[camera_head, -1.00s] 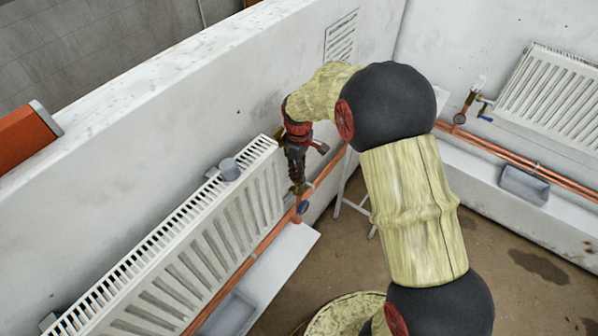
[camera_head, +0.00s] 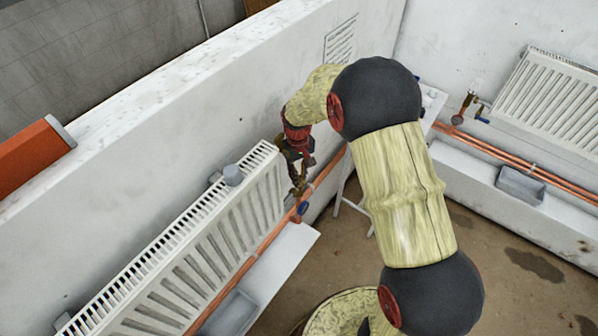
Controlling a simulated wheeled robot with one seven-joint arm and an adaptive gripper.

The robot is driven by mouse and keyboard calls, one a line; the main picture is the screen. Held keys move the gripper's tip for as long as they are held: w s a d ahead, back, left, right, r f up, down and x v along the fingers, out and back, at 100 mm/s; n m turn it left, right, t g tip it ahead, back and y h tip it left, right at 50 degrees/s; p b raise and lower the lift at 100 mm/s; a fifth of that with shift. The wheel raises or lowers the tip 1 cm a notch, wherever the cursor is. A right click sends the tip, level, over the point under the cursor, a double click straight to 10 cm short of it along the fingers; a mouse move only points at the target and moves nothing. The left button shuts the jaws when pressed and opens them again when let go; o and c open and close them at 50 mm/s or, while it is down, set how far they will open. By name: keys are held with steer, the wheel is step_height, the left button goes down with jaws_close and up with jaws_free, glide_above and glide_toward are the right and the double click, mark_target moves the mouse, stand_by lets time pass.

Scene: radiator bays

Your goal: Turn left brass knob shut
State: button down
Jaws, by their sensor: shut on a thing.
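The left radiator (camera_head: 215,245) is white and ribbed, on the low wall at the left. Brass valve parts show at its right end, with a blue piece (camera_head: 303,208) just below. My gripper (camera_head: 298,188) points down there and is shut on the brass knob, which its fingers mostly hide. The knob's exact angle cannot be made out.
Copper pipes (camera_head: 262,243) run along the wall below the radiator, above a white ledge (camera_head: 283,262) with a grey tray (camera_head: 230,312). A second radiator (camera_head: 555,102) with its own valve (camera_head: 462,110) hangs at the right. An orange box (camera_head: 32,155) is at the far left.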

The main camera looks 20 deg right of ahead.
steer(key=m+p, duration=0.1)
steer(key=m, duration=0.4)
steer(key=shift+r+m+p, duration=0.1)
steer(key=shift+m+p, duration=0.2)
steer(key=shift+p, duration=0.1)
steer(key=m+p, duration=0.1)
steer(key=m, duration=0.4)
steer(key=shift+a+m, duration=0.1)
steer(key=shift+m, duration=0.2)
steer(key=c, duration=1.7)
jaws_free()
